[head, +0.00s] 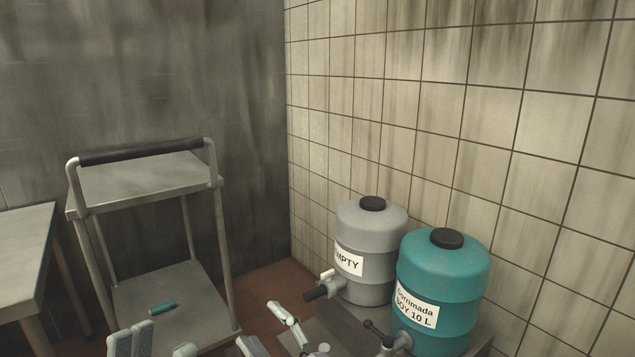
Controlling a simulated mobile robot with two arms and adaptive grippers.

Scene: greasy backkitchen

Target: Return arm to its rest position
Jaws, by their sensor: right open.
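My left gripper (131,340) shows at the bottom edge, left of the middle, in front of the trolley's lower shelf. Its two grey finger pads stand close side by side, and whether they meet is not clear. My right gripper (267,327) is at the bottom edge near the middle, low and left of the containers. Its fingers are spread, and I see nothing between them. Most of both arms is cut off by the frame's lower edge.
A grey container (372,229) labelled EMPTY and a teal container (441,270) stand at the right, with taps in front. A metal trolley (130,185) stands at the left, a small teal cylinder (162,308) on its lower shelf. A table (22,250) is at the far left.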

